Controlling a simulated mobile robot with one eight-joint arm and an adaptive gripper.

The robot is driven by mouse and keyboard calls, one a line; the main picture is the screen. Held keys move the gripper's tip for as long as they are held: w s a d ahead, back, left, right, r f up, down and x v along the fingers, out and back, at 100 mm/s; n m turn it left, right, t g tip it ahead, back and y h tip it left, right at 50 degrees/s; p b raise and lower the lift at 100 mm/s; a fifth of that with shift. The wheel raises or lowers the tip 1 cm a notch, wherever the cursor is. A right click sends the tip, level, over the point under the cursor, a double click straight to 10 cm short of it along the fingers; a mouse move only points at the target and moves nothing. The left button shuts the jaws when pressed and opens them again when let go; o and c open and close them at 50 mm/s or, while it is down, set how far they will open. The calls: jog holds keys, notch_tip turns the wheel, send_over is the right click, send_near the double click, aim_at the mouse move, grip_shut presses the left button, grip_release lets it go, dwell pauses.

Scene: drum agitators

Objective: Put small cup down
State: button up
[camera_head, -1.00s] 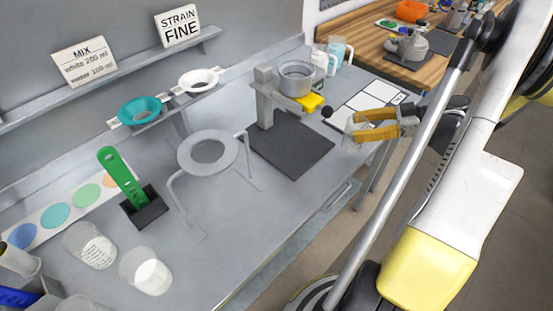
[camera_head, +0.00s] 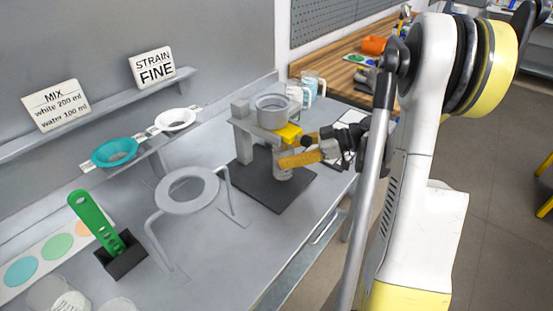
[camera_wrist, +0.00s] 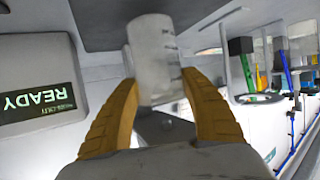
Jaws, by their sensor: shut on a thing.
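My gripper (camera_head: 296,158) has two orange-yellow fingers and is shut on the small cup (camera_head: 282,172), a pale, clear-looking cup. The cup is under the yellow tap of the grey stand (camera_head: 243,140), over the stand's dark base plate (camera_head: 265,190). The fingers hide part of it. In the wrist view the cup (camera_wrist: 155,60) sits between the fingertips of my gripper (camera_wrist: 159,85), with one finger on each side. I cannot tell whether its bottom touches the plate.
A metal pot (camera_head: 278,108) sits on the stand above the yellow tap (camera_head: 288,133). A grey ring stand (camera_head: 187,205) is to the left. A green-handled tool (camera_head: 95,218) stands in a black holder. The wrist view shows a READY display (camera_wrist: 42,97).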

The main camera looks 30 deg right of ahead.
aim_at(276, 158)
jog(key=b+x, duration=0.1)
jog(key=x, duration=0.2)
jog(key=shift+s, duration=0.1)
jog(key=shift+f, duration=0.3)
jog(key=shift+d, duration=0.2)
jog(key=shift+a+f+b, duration=0.1)
jog(key=shift+b, duration=0.2)
jog(key=o, duration=0.8)
jog(key=shift+o, duration=0.2)
jog(key=shift+s+r+p, duration=0.1)
jog(key=shift+r+p, duration=0.25)
jog(key=p+v, duration=0.3)
jog(key=v, duration=0.9)
